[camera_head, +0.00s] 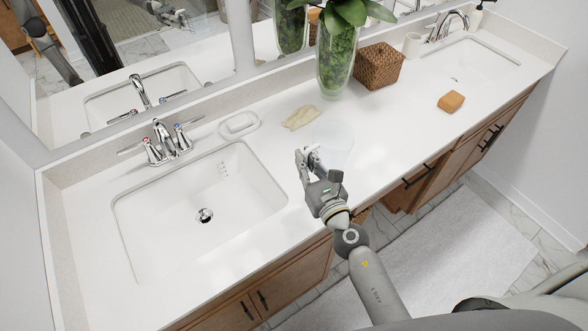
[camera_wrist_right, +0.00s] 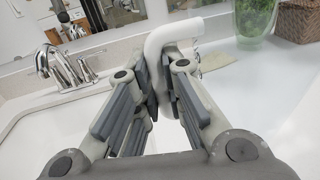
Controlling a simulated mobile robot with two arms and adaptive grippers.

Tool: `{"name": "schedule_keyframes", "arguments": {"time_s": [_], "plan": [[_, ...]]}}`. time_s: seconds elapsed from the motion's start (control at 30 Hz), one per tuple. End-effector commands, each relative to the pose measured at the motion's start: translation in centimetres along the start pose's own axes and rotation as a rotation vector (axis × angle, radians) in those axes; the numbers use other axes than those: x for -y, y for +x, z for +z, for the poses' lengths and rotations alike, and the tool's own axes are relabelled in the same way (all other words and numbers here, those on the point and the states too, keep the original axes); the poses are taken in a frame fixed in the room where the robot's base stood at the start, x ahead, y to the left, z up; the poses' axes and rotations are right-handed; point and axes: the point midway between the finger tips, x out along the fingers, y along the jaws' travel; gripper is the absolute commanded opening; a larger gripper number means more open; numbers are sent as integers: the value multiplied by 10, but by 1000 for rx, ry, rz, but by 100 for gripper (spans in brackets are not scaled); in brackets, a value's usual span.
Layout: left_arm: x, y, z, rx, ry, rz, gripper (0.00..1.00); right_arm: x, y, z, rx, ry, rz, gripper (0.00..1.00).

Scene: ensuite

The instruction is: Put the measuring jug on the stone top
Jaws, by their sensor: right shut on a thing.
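The measuring jug (camera_head: 338,148) is pale and see-through, and its outline is faint against the white stone top (camera_head: 262,128). My right gripper (camera_head: 308,160) is over the front part of the stone top, just right of the left basin, and shut on the jug's handle. In the right wrist view the white handle (camera_wrist_right: 188,28) curves between the fingers of the right gripper (camera_wrist_right: 163,85), with the clear jug body (camera_wrist_right: 255,85) to the right. I cannot tell whether the jug's base touches the top. My left gripper is not in view.
The left basin (camera_head: 200,222) is beside my right gripper. A soap dish (camera_head: 239,124), a folded cloth (camera_head: 300,117), a glass vase with a plant (camera_head: 336,65), a wicker basket (camera_head: 379,66) and a sponge-like block (camera_head: 451,101) stand around. The top right of the jug is clear.

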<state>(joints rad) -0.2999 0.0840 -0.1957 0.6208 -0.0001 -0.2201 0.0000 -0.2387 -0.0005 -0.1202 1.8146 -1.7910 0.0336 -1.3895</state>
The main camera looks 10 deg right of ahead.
Motion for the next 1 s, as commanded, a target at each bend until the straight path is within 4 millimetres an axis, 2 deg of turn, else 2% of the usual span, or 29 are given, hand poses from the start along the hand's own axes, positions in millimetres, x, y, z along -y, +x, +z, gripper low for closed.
{"name": "schedule_keyframes", "arguments": {"time_s": [0.03,0.1,0.3,0.57,0.67,0.83,1.0], "plan": [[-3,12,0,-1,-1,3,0,-4,12,-13,2,3,0,0],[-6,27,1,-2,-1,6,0,-7,20,-28,1,2,0,0],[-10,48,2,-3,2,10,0,-13,39,-50,1,1,-1,0],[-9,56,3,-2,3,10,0,-16,47,-57,1,0,-1,0],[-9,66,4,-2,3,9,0,-18,53,-67,1,1,0,0],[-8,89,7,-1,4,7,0,-18,52,-88,0,1,-1,0],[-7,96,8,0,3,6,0,-18,52,-94,0,0,-1,0]]}}
